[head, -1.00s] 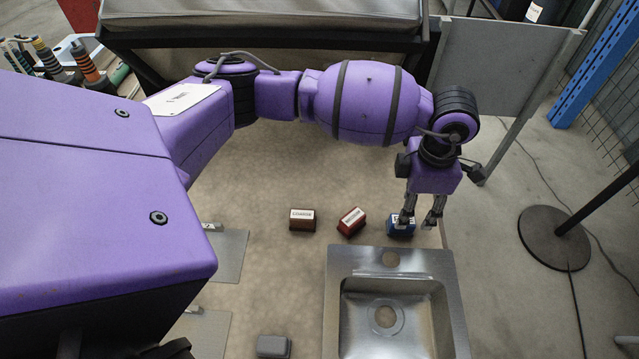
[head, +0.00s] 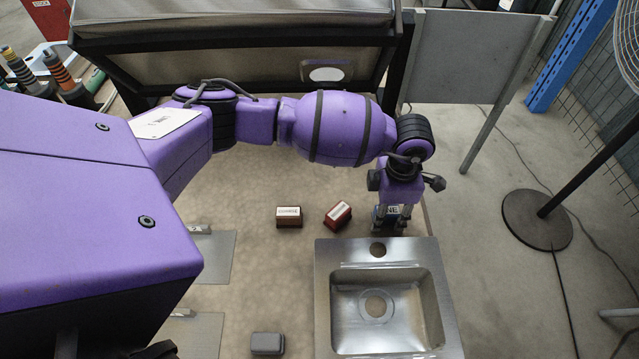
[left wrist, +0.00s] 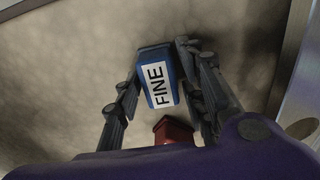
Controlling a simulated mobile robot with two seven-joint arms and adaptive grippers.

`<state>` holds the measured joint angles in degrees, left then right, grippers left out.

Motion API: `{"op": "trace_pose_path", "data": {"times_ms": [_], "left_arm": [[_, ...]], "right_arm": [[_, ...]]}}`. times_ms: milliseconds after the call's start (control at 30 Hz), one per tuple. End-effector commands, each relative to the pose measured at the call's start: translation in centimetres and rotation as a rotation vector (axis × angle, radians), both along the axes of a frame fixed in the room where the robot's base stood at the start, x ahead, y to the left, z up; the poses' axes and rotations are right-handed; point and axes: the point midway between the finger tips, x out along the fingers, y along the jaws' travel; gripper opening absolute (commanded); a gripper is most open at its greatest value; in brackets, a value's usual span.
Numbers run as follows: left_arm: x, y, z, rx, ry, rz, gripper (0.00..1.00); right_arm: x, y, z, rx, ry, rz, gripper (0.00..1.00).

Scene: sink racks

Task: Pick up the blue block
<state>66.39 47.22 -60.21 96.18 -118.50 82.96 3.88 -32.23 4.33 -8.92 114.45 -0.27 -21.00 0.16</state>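The blue block (head: 378,217), with a white label, sits on the worktop just behind the sink. In the left wrist view the block (left wrist: 147,57) has a label reading FINE. My left gripper (head: 392,220) points down over it, one finger on each side. In the left wrist view the gripper (left wrist: 160,70) has its fingers spread around the block, close to its sides. A firm hold on both sides does not show. The gripper partly hides the block in the head view. My right gripper is not in view.
A reddish block (head: 338,216) and a brown-red block (head: 289,217) stand left of the blue one. The metal sink (head: 428,250) lies in front. A grey block (head: 267,344) is at the front left. A black-based stand (head: 537,222) is off to the right.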

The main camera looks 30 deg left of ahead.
Motion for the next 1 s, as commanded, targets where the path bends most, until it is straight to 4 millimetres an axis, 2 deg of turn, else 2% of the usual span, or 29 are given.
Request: {"op": "trace_pose_path", "data": {"times_ms": [33,233,500,667,800,867,1000], "left_arm": [[0.1,-0.1,0.2,-0.001,-0.003,-0.001,0.26],[0.2,-0.1,0.2,-0.001,-0.004,-0.001,0.00],[0.2,-0.1,0.4,-0.001,-0.006,-0.001,0.00],[0.3,-0.1,1.5,-0.001,-0.007,-0.002,0.00],[0.4,-0.1,3.6,0.000,-0.009,-0.003,0.00],[-0.6,-0.5,4.6,-0.002,-0.008,-0.006,0.00],[-3.0,-1.5,7.8,-0.002,-0.011,-0.007,0.00]], "right_arm": [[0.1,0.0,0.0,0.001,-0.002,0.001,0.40],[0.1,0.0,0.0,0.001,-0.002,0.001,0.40],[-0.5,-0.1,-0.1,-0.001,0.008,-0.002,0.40],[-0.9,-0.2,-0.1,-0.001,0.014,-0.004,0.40],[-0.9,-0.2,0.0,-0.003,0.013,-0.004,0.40],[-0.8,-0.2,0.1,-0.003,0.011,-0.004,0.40],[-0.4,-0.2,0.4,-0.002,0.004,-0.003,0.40]]}}
